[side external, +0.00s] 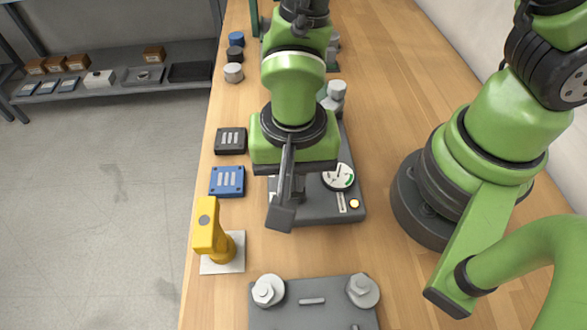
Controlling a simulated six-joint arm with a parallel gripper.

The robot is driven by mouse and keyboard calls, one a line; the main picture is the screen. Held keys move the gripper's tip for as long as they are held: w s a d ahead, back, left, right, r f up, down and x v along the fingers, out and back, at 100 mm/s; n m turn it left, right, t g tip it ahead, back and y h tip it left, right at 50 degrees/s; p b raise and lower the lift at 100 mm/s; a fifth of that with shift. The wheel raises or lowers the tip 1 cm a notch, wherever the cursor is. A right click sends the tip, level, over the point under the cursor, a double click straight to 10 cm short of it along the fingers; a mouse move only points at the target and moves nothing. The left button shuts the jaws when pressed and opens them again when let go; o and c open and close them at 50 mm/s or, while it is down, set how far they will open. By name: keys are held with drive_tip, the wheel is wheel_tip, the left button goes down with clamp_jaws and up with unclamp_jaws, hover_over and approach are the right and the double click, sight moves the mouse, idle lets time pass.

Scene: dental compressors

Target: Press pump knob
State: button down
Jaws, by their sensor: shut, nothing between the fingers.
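My gripper (281,215) is in the middle of the side external view, pointing down with its fingers together and empty. It is over the left front part of a dark grey unit (318,212) that carries a white round gauge (339,177) and a small lit yellow light (354,204). My gripper and wrist cover much of this unit, so a knob beneath them would be hidden. I cannot tell whether the fingertips touch it. A grey capped knob-like part (336,92) shows behind my wrist. Which part is the pump knob is not clear.
A yellow upright device (208,228) stands on a pale plate to the left. A blue block (227,181) and a black block (231,140) lie behind it. A grey plate (312,318) with two round fittings is in front. Bare wooden bench (385,95) lies at the back right.

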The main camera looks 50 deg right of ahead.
drive_tip(key=shift+f, duration=1)
drive_tip(key=shift+w+r, duration=0.1)
drive_tip(key=shift+r, duration=0.4)
wheel_tip(320, 180, up, 14)
drive_tip(key=shift+f, duration=0.25)
idle(0.5)
